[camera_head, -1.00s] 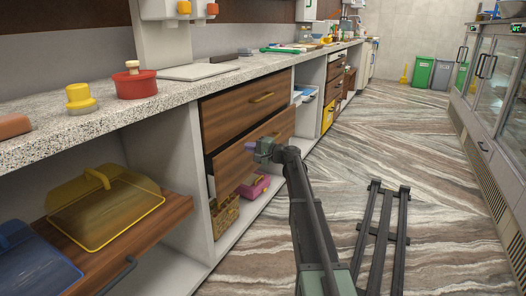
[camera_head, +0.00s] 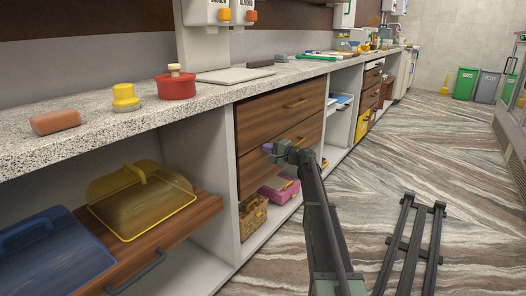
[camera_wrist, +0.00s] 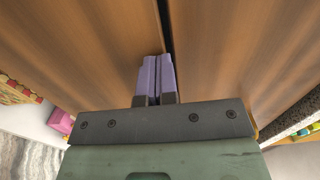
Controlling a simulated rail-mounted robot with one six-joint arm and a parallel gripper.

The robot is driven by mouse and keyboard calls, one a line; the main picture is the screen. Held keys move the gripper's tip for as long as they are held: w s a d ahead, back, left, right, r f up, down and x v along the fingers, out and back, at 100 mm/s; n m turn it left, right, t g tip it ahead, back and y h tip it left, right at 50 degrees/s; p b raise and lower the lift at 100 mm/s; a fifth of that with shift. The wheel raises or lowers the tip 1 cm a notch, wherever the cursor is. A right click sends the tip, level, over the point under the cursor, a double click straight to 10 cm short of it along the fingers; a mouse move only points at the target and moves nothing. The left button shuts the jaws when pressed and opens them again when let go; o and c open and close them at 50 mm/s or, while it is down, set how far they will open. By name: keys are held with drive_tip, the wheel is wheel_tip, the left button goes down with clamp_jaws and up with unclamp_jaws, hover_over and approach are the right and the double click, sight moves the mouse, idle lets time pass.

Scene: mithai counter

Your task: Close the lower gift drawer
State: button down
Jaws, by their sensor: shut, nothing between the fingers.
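The lower drawer (camera_head: 256,171) has a brown wooden front below the upper drawer (camera_head: 268,118), under the stone counter. Its front looks nearly flush with the upper one; a small remaining gap cannot be ruled out. My gripper (camera_head: 271,149) is shut and empty, with its lilac fingertips at the upper part of the lower front. In the wrist view the shut fingers (camera_wrist: 155,62) point at the lower front (camera_wrist: 85,45), just beside the dark seam with the upper front (camera_wrist: 230,50). Contact looks likely but is not certain.
A wicker basket (camera_head: 252,216) and a pink box (camera_head: 279,190) sit on the shelf below the drawers. At left a wooden pull-out shelf (camera_head: 190,222) juts out with a yellow-lidded tray (camera_head: 140,203).

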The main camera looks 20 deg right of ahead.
drive_tip(key=shift+w+a+r, duration=0.1)
drive_tip(key=shift+w+a, duration=0.05)
drive_tip(key=shift+w, duration=0.2)
drive_tip(key=v, duration=1.4)
drive_tip(key=shift+s, duration=0.35)
drive_tip(key=shift+f, duration=0.2)
